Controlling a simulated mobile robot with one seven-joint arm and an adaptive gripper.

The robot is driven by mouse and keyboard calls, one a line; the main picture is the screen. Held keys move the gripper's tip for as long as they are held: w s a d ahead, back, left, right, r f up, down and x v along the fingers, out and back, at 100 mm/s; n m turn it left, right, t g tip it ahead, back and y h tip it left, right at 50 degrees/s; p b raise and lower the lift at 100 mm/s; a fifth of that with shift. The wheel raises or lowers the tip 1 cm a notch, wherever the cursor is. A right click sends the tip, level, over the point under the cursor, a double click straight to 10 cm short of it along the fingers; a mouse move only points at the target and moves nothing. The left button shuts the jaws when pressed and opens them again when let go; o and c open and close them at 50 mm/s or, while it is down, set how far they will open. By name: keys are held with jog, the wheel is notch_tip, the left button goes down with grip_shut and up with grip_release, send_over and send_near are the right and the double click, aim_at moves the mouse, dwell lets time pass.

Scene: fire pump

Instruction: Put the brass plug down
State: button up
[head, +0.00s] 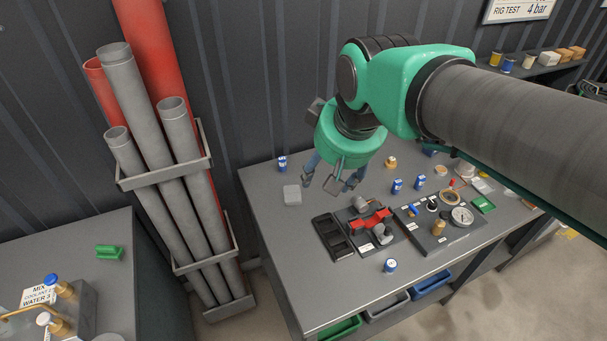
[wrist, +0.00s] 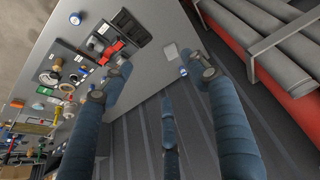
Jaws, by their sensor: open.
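My gripper (head: 333,180) is open and empty above the back left part of the grey table (head: 262,215). In the wrist view its fingers (wrist: 158,80) are spread wide with nothing between the tips. A small brass piece (head: 390,162), which looks like the brass plug, stands on the table near the back, right of my gripper and apart from it. Another brass fitting (head: 438,227) stands on the dark board with the gauge. I cannot make out the plug in the wrist view, where a finger may hide it.
A pale square block (head: 292,194) and a blue can (head: 282,163) are left of my gripper. A black tray (head: 332,237), a board with a red valve (head: 371,220) and a gauge (head: 462,215) fill the middle. Pipes in a rack (head: 165,170) stand left. The table's front left is clear.

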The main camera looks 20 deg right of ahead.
jog(key=s+a+f, duration=0.3)
jog(key=s, duration=0.4)
jog(key=shift+s+a+m+t, duration=0.15)
jog(key=shift+s+m+t, duration=0.15)
jog(key=shift+s+t, duration=0.1)
